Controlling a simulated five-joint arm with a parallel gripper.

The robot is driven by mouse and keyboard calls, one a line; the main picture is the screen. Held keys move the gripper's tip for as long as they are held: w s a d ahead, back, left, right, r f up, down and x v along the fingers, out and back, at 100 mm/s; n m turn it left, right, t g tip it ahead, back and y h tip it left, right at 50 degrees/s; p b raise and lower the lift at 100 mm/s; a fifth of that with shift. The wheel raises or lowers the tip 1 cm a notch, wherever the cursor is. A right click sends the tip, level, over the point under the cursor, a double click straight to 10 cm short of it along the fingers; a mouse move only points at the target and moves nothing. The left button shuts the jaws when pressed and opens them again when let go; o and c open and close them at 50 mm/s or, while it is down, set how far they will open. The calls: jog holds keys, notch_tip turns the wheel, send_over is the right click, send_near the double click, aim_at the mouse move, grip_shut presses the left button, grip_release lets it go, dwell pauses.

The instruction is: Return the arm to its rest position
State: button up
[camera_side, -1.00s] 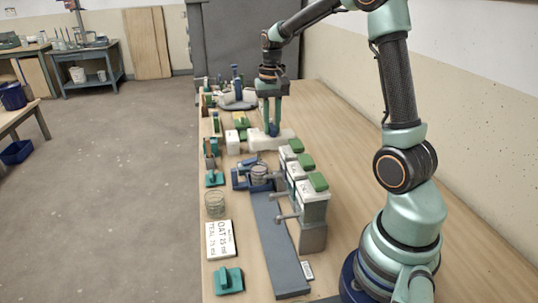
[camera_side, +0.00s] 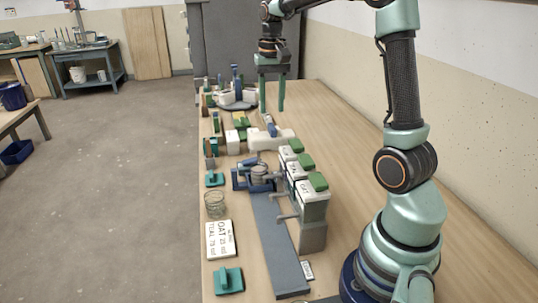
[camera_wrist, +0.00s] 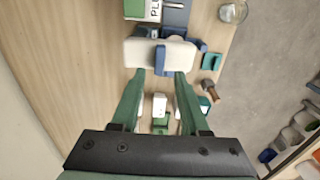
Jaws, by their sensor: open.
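My gripper (camera_side: 271,98) is raised above the far part of the table. Its two green fingers are spread apart with nothing between them. In the wrist view my gripper (camera_wrist: 158,80) is also open, seen from above. Below the fingers lies a white block-like stand (camera_side: 272,139) with a blue piece on it. The same white stand (camera_wrist: 135,52) shows ahead of the fingertips in the wrist view, apart from them. My arm reaches up from its base at the right and bends over the table.
Dispensers with green tops (camera_side: 318,182) stand mid-table beside a long grey rail (camera_side: 275,245). A glass jar (camera_side: 215,204), a lettered card (camera_side: 220,240) and a teal block (camera_side: 229,280) line the left edge. The table's right side (camera_side: 370,165) is clear.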

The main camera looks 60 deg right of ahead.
jog(key=shift+r, duration=0.5)
jog(key=shift+a, duration=0.2)
jog(key=s+a+n+t, duration=0.2)
jog(key=s+a+n, duration=0.2)
jog(key=a, duration=0.4)
jog(key=s+a+n+t, duration=0.3)
jog(key=s+a+n, duration=0.2)
jog(key=a, duration=0.4)
jog(key=shift+s+a+t, duration=0.3)
jog(key=shift+r, duration=0.1)
